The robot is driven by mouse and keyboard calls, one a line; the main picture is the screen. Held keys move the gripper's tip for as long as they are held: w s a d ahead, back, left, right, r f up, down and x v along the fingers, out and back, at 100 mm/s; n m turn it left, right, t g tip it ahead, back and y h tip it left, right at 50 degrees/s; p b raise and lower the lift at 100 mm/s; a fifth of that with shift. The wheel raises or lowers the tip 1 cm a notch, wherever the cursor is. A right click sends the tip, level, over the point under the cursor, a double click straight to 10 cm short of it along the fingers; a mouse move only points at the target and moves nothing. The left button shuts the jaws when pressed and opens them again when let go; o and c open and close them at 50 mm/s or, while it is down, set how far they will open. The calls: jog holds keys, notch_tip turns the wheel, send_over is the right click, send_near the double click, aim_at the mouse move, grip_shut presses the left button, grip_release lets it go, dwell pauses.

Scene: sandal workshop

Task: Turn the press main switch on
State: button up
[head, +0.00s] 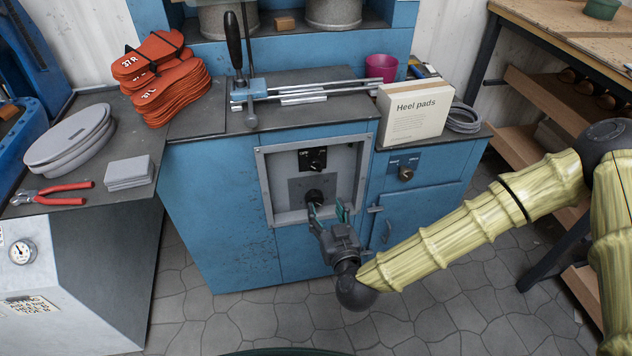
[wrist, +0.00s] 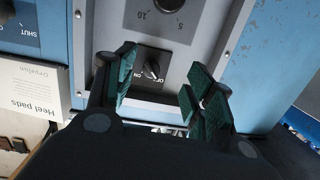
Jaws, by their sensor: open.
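The press main switch (head: 313,158) is a small black plate with a rotary knob and small lettering, at the top of the grey recessed panel on the blue press. In the wrist view, which is upside down, the switch (wrist: 151,67) shows a pale pointer and ON/OFF lettering; I cannot tell surely which mark it points at. My gripper (head: 328,210) is open and empty in front of the lower part of the panel. In the wrist view its green-padded fingers (wrist: 160,85) stand on either side of the switch, apart from it.
A numbered black dial (head: 314,196) is below the switch, partly behind my fingers. A box of heel pads (head: 411,112) stands on the counter at right, above a small knob plate (head: 405,172). A lever tool (head: 236,60) stands on the counter above the panel.

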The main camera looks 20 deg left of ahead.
aim_at(315, 168)
jog(key=shift+t, duration=0.9)
jog(key=r+x, duration=0.1)
jog(key=x, duration=0.3)
jog(key=r+b+x, duration=0.1)
jog(key=x, duration=0.3)
jog(key=r+x, duration=0.1)
jog(key=x, duration=0.4)
jog(key=shift+a+r, duration=0.15)
